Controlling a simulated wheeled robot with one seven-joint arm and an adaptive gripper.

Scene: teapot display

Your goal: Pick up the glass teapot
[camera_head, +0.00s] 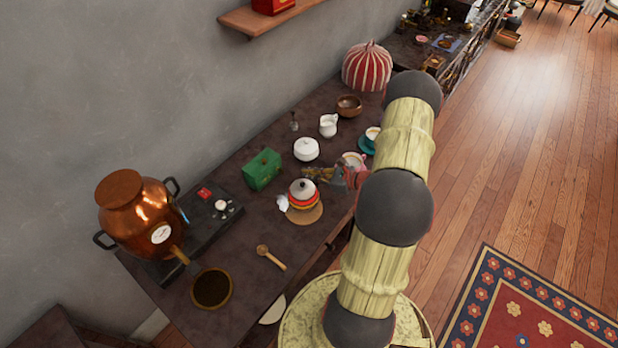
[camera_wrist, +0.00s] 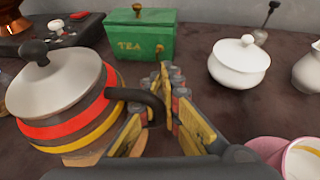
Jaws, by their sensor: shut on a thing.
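The teapot (camera_head: 302,195) has red, orange and yellow bands, a pale lid with a dark knob and a white spout. It is upright over a round tan mat (camera_head: 306,216); I cannot tell whether it touches it. In the wrist view the teapot (camera_wrist: 68,100) fills the left side, its black handle (camera_wrist: 140,97) reaching right between my fingers. My gripper (camera_wrist: 166,105) is shut on this handle, with the fingers partly hiding it. In the head view my gripper (camera_head: 338,175) is on the teapot's right side, small and partly behind my arm.
A green tea box (camera_wrist: 141,33) and a white sugar bowl (camera_wrist: 239,62) stand behind. A pink cup (camera_wrist: 292,158) is close at right. A copper urn (camera_head: 140,212), a wooden spoon (camera_head: 271,258) and a creamer (camera_head: 328,126) share the dark table (camera_head: 240,300).

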